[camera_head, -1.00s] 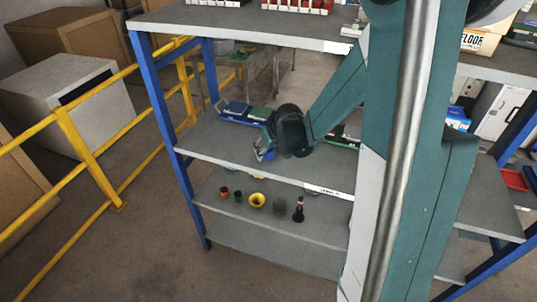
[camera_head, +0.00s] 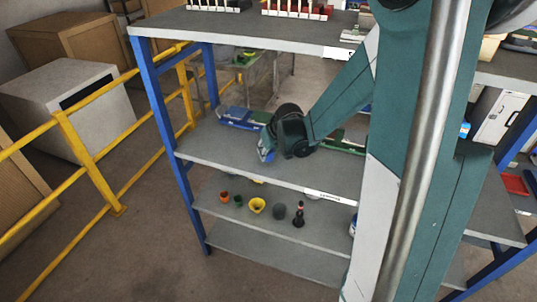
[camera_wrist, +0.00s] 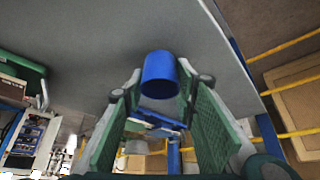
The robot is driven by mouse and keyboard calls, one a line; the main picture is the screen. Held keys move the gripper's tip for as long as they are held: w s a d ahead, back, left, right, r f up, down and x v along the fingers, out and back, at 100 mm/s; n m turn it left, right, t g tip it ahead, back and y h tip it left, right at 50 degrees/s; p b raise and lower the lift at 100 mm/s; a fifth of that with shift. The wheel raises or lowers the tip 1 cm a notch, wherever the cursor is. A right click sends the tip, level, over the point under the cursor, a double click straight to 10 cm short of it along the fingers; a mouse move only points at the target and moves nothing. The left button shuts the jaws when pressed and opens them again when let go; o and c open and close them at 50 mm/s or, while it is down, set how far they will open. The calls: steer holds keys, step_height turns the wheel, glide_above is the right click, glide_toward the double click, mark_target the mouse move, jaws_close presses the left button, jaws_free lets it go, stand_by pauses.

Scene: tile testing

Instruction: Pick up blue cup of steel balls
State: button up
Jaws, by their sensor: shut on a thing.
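The blue cup (camera_wrist: 160,76) sits between the green-padded fingers of my gripper (camera_wrist: 158,88) in the wrist view. The fingers close on it from both sides. In the head view my gripper (camera_head: 268,143) is over the left end of the middle shelf (camera_head: 210,148), and the blue of the cup (camera_head: 266,153) shows at its tip. I cannot see the steel balls inside the cup. Whether the cup touches the shelf is not clear.
Blue and green trays (camera_head: 240,117) lie behind my gripper on the middle shelf. A yellow cup (camera_head: 257,205), a grey cup (camera_head: 279,212) and a dark bottle (camera_head: 299,214) stand on the shelf below. A blue post (camera_head: 170,130) and yellow railing (camera_head: 85,160) are left.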

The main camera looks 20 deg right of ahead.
step_height(320, 180, up, 8)
stand_by(0.5)
steer(key=shift+r, duration=0.1)
stand_by(0.7)
